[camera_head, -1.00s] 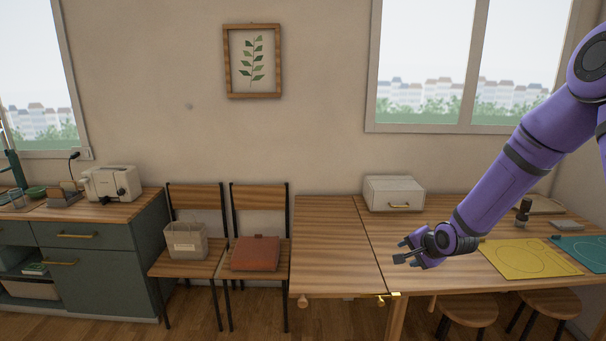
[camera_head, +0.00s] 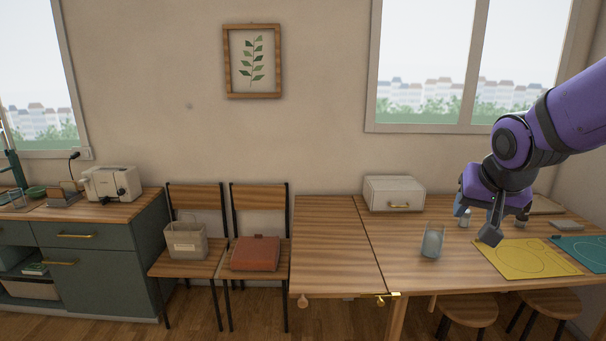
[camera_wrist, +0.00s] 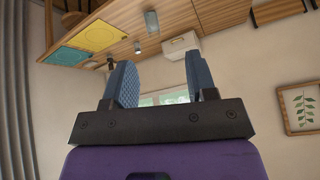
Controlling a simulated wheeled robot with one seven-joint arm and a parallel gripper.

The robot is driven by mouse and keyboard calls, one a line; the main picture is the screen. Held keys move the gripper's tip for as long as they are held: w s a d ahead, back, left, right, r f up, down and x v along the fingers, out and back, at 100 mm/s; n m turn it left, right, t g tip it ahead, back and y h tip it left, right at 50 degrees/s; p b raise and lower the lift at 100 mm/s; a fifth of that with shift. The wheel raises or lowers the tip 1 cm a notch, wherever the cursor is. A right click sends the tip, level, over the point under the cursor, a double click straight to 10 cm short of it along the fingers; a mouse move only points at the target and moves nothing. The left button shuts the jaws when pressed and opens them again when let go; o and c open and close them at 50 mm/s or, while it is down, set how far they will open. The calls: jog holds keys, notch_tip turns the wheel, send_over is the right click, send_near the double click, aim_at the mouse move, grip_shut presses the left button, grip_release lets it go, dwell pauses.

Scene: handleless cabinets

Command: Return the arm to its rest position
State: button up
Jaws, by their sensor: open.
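My purple arm (camera_head: 575,105) reaches in from the right in the head view, bent at its wrist. My gripper (camera_head: 491,228) points down over the right part of the wooden table, near the yellow mat. In the wrist view my gripper (camera_wrist: 161,72) has two blue-grey fingers standing well apart, with nothing between them. It is open and empty. I cannot tell its exact height above the table.
On the table stand a grey open holder (camera_head: 432,241), a small pale item (camera_head: 465,217), a white drawer box (camera_head: 394,193), a yellow mat (camera_head: 525,258) and a teal mat (camera_head: 583,250). Two chairs hold a basket (camera_head: 186,241) and a red-brown folder (camera_head: 256,253). The table's left part (camera_head: 335,250) is clear.

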jog(key=s+r+n, duration=0.2)
jog(key=s, duration=0.7)
jog(key=s+r+n+g+y, duration=0.1)
jog(key=s+r+n, duration=0.1)
jog(key=s, duration=0.8)
jog(key=shift+a+r, duration=0.45)
jog(key=shift+r, duration=0.15)
